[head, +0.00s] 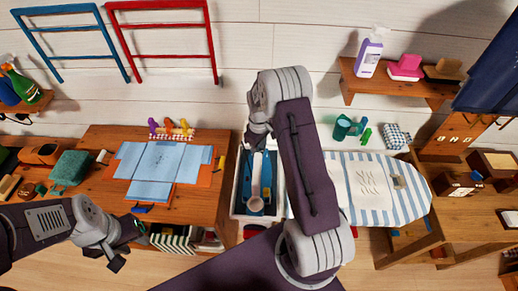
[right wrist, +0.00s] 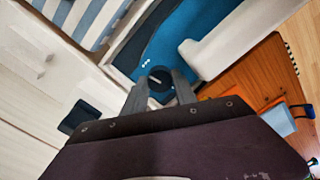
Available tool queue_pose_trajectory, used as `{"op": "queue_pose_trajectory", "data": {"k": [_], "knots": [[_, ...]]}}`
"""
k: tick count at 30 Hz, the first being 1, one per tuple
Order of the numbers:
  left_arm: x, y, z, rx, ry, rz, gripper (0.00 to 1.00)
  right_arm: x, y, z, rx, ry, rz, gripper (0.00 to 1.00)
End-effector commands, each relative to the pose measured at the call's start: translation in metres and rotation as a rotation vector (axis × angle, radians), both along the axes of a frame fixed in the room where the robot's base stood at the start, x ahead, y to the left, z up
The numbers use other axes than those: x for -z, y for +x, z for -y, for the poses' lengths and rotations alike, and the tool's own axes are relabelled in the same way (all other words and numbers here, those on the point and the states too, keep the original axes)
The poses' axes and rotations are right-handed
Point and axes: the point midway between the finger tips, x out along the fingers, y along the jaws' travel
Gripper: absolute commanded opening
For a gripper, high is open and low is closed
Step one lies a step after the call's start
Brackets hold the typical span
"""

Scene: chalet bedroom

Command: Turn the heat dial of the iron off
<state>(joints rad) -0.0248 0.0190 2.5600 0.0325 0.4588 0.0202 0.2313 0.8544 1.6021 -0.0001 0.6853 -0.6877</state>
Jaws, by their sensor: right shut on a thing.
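The iron is blue and lies in a white open-topped box; its blue body shows in the right wrist view (right wrist: 190,45) and in the head view (head: 266,180). Its round black heat dial (right wrist: 158,78) has a light pointer mark, with small white dots beside it. My right gripper (right wrist: 160,88) is shut on the dial, one finger on each side. In the head view my right arm covers part of the box and the dial is too small to make out. My left gripper (head: 129,246) is empty, its fingers apart, in front of the wooden desk, away from the iron.
The white box (head: 236,205) stands between the wooden desk (head: 222,150) and a striped ironing board (head: 415,205). Blue cloth (head: 160,165) lies spread on the desk. A wall shelf (head: 390,87) holds a purple-white bottle (head: 369,58) and hats. Open floor lies in front.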

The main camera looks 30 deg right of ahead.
Motion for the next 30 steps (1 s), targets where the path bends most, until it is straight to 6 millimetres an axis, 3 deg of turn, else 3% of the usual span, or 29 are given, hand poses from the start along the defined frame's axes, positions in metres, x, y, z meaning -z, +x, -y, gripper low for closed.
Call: {"op": "queue_pose_trajectory", "data": {"k": [30], "knots": [[-0.008, 0.0, -0.0001, 0.0, 0.0, 0.0, 0.36, -0.001, 0.0008, 0.0001, -0.956, -0.001, 0.002, 0.0]]}}
